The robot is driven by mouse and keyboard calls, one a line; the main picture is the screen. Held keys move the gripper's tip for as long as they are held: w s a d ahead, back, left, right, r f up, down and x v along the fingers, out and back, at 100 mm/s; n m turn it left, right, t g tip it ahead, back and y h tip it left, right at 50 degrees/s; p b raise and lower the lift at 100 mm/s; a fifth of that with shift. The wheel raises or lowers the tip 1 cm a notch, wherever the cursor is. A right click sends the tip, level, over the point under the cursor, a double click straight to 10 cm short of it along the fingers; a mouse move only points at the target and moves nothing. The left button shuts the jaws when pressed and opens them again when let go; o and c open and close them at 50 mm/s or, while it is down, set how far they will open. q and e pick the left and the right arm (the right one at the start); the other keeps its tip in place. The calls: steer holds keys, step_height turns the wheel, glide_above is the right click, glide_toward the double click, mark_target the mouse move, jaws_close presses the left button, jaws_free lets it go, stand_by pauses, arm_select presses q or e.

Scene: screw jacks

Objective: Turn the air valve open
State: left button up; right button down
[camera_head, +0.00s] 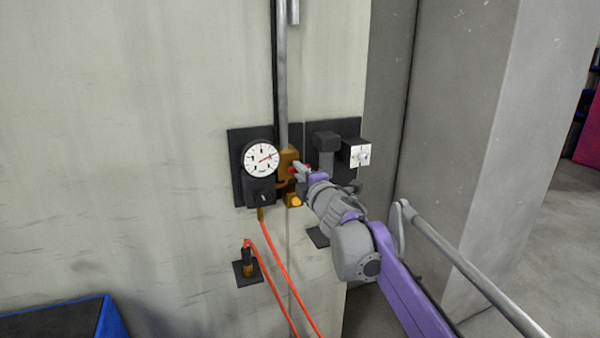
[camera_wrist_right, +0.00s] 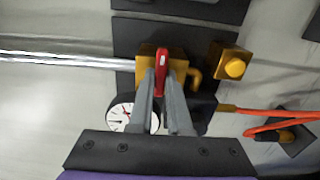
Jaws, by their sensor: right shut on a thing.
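The air valve is a brass block (camera_head: 288,162) on a dark wall plate, at the lower end of a vertical metal pipe. It also shows in the right wrist view (camera_wrist_right: 146,77). Its red lever (camera_wrist_right: 162,66) stands out toward the camera there, and a bit of red shows in the head view. My right gripper (camera_head: 301,171) is at the valve, and its fingers (camera_wrist_right: 163,92) are closed on the red lever, hiding part of it. My left gripper is not in view.
A round white gauge (camera_head: 261,159) sits just left of the valve. A dark fixture and a white plate (camera_head: 357,154) are close on the right. Orange hoses (camera_head: 275,270) hang below. A grey rail (camera_head: 460,262) runs at the lower right.

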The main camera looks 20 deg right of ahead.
steer(key=c, duration=0.9)
jaws_free()
steer(key=shift+o, duration=0.2)
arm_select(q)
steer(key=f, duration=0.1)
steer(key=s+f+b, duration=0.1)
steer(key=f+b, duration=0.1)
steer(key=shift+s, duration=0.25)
arm_select(e)
steer(key=s, duration=1)
steer(key=shift+s+a, duration=0.3)
steer(key=shift+s, duration=0.1)
steer(key=s+a+f+m+g+h, duration=0.1)
steer(key=s+a+f+m+g, duration=0.15)
steer(key=s+f+m, duration=0.45)
steer(key=s+a+f+m+g+h, duration=0.1)
steer(key=s+f+m+g, duration=0.25)
steer(key=f, duration=0.75)
steer(key=s+a+f+m+g, duration=0.1)
steer(key=s+f+m+g, duration=0.1)
steer(key=s+f+m, duration=0.55)
steer(key=s+a+f+g+y, duration=0.3)
steer(key=s+a+f, duration=0.4)
steer(key=f, duration=0.5)
steer(key=shift+s+a+g, duration=0.2)
steer(key=shift+s+g, duration=0.35)
steer(key=shift+g, duration=0.15)
